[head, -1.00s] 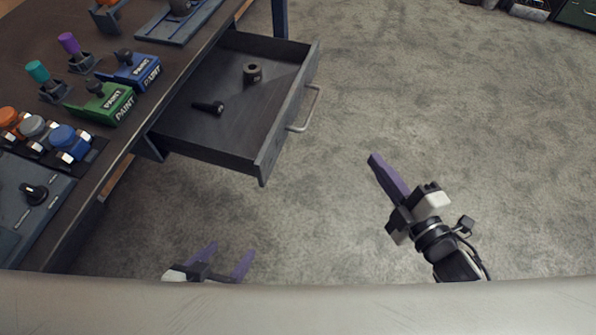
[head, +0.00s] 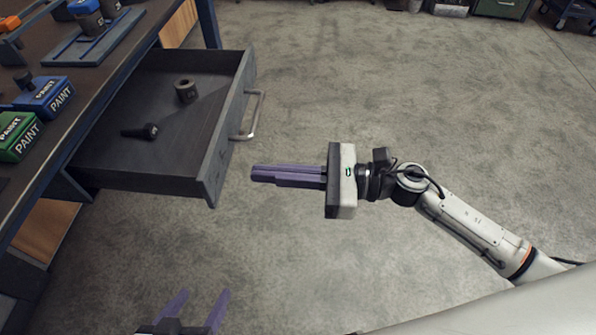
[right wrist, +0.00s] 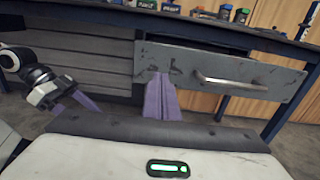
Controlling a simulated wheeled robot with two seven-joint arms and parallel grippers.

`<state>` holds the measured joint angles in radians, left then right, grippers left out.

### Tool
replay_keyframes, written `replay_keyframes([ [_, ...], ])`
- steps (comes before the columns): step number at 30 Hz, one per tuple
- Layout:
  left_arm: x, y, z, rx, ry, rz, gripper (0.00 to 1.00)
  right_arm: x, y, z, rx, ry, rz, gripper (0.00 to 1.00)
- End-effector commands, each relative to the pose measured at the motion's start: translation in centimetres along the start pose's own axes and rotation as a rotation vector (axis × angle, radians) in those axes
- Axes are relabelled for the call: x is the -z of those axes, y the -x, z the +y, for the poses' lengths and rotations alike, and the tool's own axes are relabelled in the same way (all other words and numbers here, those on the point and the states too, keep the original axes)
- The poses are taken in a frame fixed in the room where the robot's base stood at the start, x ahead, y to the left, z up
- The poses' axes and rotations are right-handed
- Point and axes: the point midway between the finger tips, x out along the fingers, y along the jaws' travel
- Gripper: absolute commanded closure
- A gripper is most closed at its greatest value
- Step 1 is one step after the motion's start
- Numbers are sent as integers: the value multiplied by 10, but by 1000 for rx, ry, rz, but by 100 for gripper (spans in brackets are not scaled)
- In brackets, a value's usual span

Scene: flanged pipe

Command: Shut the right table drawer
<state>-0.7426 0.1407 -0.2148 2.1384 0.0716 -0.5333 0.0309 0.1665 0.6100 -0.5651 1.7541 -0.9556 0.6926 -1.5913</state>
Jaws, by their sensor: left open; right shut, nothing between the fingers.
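The table drawer (head: 160,150) stands pulled out from the table, with a bolt (head: 140,131) and a ring-shaped nut (head: 186,90) lying inside. Its metal handle (head: 252,115) is on the front panel. My right gripper (head: 254,174) is shut and empty, its purple fingers pointing left at the near part of the drawer front, with a small gap in the head view. In the right wrist view the fingers (right wrist: 162,80) overlap the drawer front (right wrist: 150,62) left of the handle (right wrist: 230,82); contact cannot be told. My left gripper (head: 197,300) is open and empty at the bottom of the head view.
The table (head: 75,110) carries a blue paint box (head: 45,97), a green paint box (head: 18,135) and a blue stand. A green bin (head: 500,8) and a cart stand far back.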

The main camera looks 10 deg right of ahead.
Motion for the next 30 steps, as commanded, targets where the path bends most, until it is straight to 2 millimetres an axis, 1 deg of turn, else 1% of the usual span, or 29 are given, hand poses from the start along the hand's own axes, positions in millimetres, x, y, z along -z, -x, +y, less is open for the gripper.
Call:
replay_keyframes([
  [1, 1, 1, 0, 1, -1, -1, 36, -2, -11, 0, 0, 1, -4, 100],
  [3, 1, 1, 0, 1, -3, -1, 36, -2, -24, 0, 0, 0, -3, 100],
  [6, 1, 1, 0, 2, -4, -2, 36, -2, -39, 0, 0, 0, -2, 100],
  [9, 1, 1, -1, 2, -5, -3, 36, -1, -49, 0, 2, -1, -3, 100],
  [15, 1, 0, -1, 3, -6, -4, 36, 0, -56, 0, 1, -2, -1, 100],
  [26, 0, 0, -1, 3, -6, -4, 36, 0, -58, 0, 2, -2, -2, 100],
  [30, 0, -1, -1, 3, -5, -4, 36, 0, -66, -1, 5, -1, -3, 100],
])
